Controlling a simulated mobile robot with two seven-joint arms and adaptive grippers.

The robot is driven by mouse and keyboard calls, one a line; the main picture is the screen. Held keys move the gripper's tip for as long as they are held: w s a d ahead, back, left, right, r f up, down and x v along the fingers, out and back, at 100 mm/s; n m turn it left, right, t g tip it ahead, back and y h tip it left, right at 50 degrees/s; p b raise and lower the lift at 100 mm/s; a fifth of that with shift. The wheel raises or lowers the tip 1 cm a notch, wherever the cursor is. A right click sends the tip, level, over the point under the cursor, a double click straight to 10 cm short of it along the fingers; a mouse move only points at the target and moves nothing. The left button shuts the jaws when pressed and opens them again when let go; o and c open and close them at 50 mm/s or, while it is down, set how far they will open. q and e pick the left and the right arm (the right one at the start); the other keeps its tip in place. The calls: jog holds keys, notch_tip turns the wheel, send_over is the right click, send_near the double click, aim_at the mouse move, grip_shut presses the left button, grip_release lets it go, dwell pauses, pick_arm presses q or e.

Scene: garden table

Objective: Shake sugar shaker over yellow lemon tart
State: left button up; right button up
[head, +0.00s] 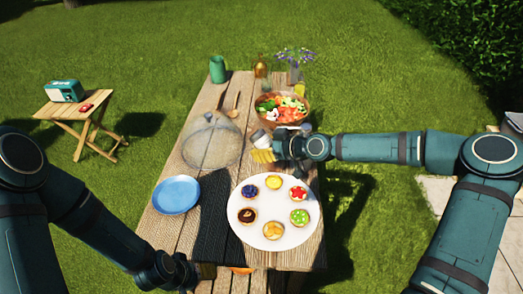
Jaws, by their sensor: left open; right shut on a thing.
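The white round platter (274,216) on the table holds a ring of small tarts. The yellow lemon tart (274,182) is at its far edge. My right gripper (265,150) is shut on the sugar shaker (261,138), a small pale cylinder tilted to the left. It is held beyond the platter, on the far side of the lemon tart and slightly left of it. The gripper hides part of the shaker. My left gripper (203,271) is open and empty at the table's near edge, low in the view.
A mesh dome (212,142) stands left of the shaker, a blue plate (176,194) and dark cloth (205,222) left of the platter. A salad bowl (282,107), green cup (217,69), bottle (261,66) and flower vase (294,72) stand farther back.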

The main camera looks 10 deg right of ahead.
jog(key=f+t+y+b, duration=0.1)
jog(key=y+b, duration=0.1)
jog(key=b, duration=0.2)
jog(key=shift+s+d+t, duration=0.1)
jog(key=shift+s+t, duration=0.05)
jog(key=shift+t, duration=0.25)
jog(key=shift+d+b, duration=0.1)
jog(key=shift+b, duration=0.75)
jog(key=shift+r+t+y, duration=0.2)
jog(key=shift+t+y, duration=0.1)
